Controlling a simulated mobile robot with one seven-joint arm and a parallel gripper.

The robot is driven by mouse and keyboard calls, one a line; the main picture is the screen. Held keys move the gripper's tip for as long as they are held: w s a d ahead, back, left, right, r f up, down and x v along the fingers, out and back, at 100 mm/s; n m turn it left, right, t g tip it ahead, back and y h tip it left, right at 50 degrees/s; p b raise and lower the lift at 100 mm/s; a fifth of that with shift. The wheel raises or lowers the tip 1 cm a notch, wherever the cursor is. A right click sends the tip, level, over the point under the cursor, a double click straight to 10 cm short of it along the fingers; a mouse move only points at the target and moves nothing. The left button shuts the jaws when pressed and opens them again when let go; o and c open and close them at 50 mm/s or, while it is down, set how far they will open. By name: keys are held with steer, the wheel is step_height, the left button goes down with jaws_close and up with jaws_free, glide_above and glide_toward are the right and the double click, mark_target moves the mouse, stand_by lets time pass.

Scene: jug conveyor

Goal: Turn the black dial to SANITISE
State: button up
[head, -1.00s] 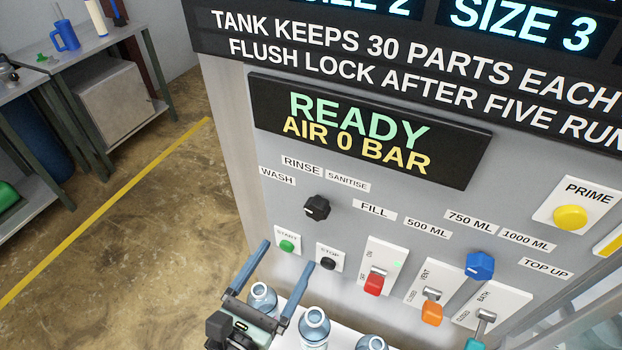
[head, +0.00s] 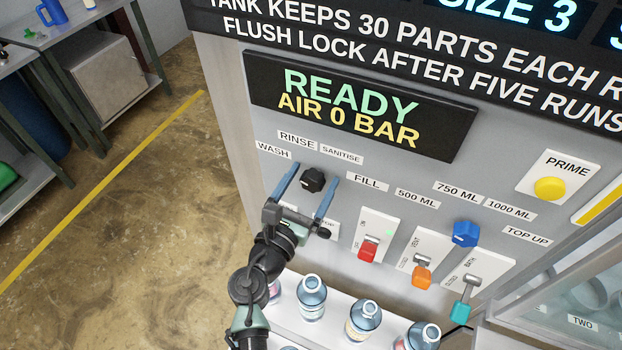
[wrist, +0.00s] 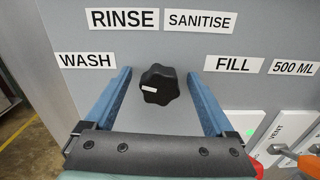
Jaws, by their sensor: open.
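The black dial (head: 312,180) is on the grey panel, below the labels RINSE (head: 297,140) and SANITISE (head: 341,155). In the wrist view the dial (wrist: 164,82) shows a small white mark on its left side, roughly toward the WASH label (wrist: 85,60). The SANITISE label (wrist: 200,21) is up and right of the dial. My gripper (head: 311,182) is open, with one blue finger on each side of the dial. In the wrist view (wrist: 160,86) gaps show between the dial and both fingers.
The FILL label (wrist: 233,64) is close to the right finger. Several bottles (head: 312,297) stand on a white conveyor under my arm.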

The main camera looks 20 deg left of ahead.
steer(key=c, duration=1.4)
steer(key=shift+f, duration=0.1)
steer(key=m+b, duration=0.2)
steer(key=m, duration=0.1)
steer(key=shift+d+f+m+b, duration=0.15)
steer(key=shift+m+b, duration=0.15)
steer(key=shift+b, duration=0.05)
steer(key=m+b, duration=0.4)
steer(key=m, duration=0.2)
steer(key=shift+f, duration=0.1)
steer(key=m+b, duration=0.4)
steer(key=m, duration=0.1)
steer(key=shift+f+m+b, duration=0.1)
steer(key=shift+m+b, duration=0.3)
steer(key=m+b, duration=0.3)
steer(key=m, duration=0.1)
steer(key=shift+d, duration=0.1)
steer(key=shift+m, duration=0.3)
